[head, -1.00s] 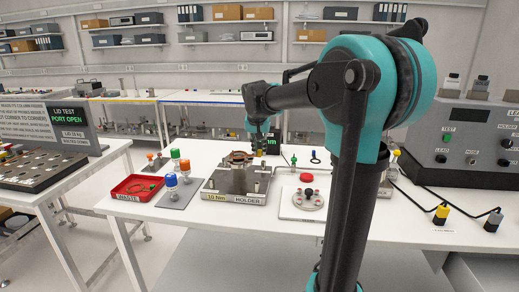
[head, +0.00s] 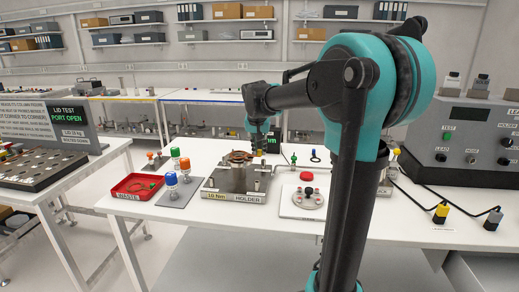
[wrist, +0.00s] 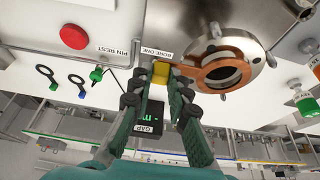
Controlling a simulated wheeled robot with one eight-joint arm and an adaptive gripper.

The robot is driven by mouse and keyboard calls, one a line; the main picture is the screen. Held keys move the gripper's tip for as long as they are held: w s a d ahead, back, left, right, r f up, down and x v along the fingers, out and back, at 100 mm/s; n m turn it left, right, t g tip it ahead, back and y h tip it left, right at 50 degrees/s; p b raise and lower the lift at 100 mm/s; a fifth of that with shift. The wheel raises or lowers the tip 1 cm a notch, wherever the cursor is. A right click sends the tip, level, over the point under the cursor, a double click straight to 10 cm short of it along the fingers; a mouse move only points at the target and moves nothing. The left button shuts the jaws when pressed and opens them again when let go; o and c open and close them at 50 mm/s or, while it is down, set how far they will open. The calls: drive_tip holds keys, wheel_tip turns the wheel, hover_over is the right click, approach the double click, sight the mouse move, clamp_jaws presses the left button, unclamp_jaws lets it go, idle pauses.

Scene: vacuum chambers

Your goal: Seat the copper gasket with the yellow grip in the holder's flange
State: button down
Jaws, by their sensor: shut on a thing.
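The copper gasket (wrist: 197,74) is a flat ring with a tab ending in a yellow grip (wrist: 160,73). My gripper (wrist: 166,88) is shut on the yellow grip in the wrist view. The ring lies over the bore of the holder's round steel flange (wrist: 232,43); I cannot tell whether it sits fully in its recess. In the head view the holder (head: 228,181) is a steel block on the white bench.
A green-handled pin (wrist: 96,75) and a black GAP display (wrist: 152,118) are near my gripper.

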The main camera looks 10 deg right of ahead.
drive_tip(key=shift+f, duration=0.65)
idle(0.9)
drive_tip(key=c, duration=1.4)
unclamp_jaws()
drive_tip(key=shift+o, duration=0.2)
drive_tip(key=shift+r, duration=3.5)
